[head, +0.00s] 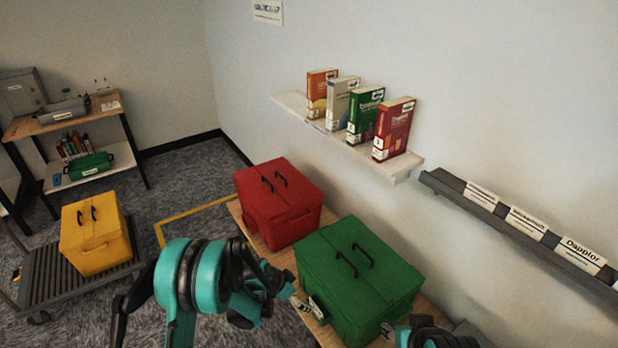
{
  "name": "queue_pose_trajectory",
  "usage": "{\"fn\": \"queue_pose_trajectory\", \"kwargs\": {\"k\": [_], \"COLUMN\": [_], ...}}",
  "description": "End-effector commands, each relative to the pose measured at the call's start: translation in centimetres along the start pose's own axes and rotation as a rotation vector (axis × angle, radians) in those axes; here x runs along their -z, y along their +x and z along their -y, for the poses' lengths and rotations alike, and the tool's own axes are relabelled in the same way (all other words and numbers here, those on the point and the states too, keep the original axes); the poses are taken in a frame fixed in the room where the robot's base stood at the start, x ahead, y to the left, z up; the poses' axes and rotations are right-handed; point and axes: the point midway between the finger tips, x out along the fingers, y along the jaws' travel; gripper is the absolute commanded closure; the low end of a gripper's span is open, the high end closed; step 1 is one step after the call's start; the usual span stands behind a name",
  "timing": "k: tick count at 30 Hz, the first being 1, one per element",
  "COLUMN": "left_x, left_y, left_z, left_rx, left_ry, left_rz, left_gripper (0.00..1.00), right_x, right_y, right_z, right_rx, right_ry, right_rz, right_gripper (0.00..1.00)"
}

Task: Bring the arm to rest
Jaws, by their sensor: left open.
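My left arm, teal and black, comes in at the lower middle. Its gripper (272,290) is open and shows nothing between its fingers. It is in front of the left side of a green lidded box (345,285); I cannot tell whether it touches the box. A teal and black part of my right arm shows at the bottom edge, in front of the green box's lower right corner. My right gripper cannot be made out.
A red lidded box (278,205) stands behind the green one on a wooden bench (238,213). A yellow box (97,235) sits on a grey cart (45,277) at left. A wall shelf (390,165) holds several books. A labelled rail (450,185) runs along the right wall.

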Motion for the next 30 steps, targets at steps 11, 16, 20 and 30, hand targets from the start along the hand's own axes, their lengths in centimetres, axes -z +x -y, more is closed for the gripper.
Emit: {"fn": "queue_pose_trajectory", "kwargs": {"k": [11, 16, 20, 30], "left_x": [2.2, 2.3, 1.7, -2.9], "left_y": [-10.1, -17.1, -21.9, -31.2], "left_z": [-0.1, -1.4, -3.0, -8.7], "left_rx": [0.101, 0.183, 0.246, 0.408], "left_ry": [-0.167, -0.298, -0.395, -0.633], "left_rz": [0.025, 0.032, 0.028, -0.015], "left_gripper": [0.0, 0.0, 0.0, 0.0], "right_x": [0.0, 0.0, 0.0, 0.0], "right_y": [0.0, 0.0, 0.0, 0.0], "right_z": [0.0, 0.0, 0.0, 0.0], "right_rx": [0.0, 0.0, 0.0, 0.0], "right_ry": [0.0, 0.0, 0.0, 0.0], "right_rz": [0.0, 0.0, 0.0, 0.0], "right_gripper": [0.6, 0.6, 0.6, 0.6]}}
